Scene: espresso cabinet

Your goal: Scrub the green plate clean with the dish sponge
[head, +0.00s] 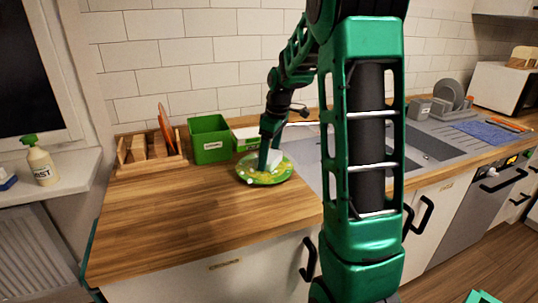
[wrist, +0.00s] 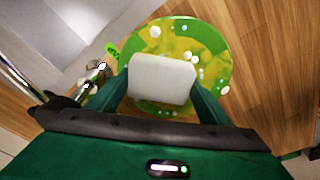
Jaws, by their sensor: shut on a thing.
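The green plate (head: 256,178) lies on the wooden counter left of the sink. In the wrist view the plate (wrist: 210,40) carries yellow-brown smears and several white foam blobs. My gripper (head: 270,150) is over the plate, pointing down. In the wrist view my gripper (wrist: 160,92) is shut on a pale, whitish block, the dish sponge (wrist: 160,78), held between its two fingers. The sponge is over the near part of the plate. I cannot tell for sure whether it touches the surface. The sponge hides part of the plate.
A green bin (head: 210,140) and a white-and-green box (head: 250,136) stand behind the plate. A wooden rack (head: 148,150) with an orange plate is at the left. The sink (head: 425,145) is to the right. The front-left counter (head: 190,215) is clear.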

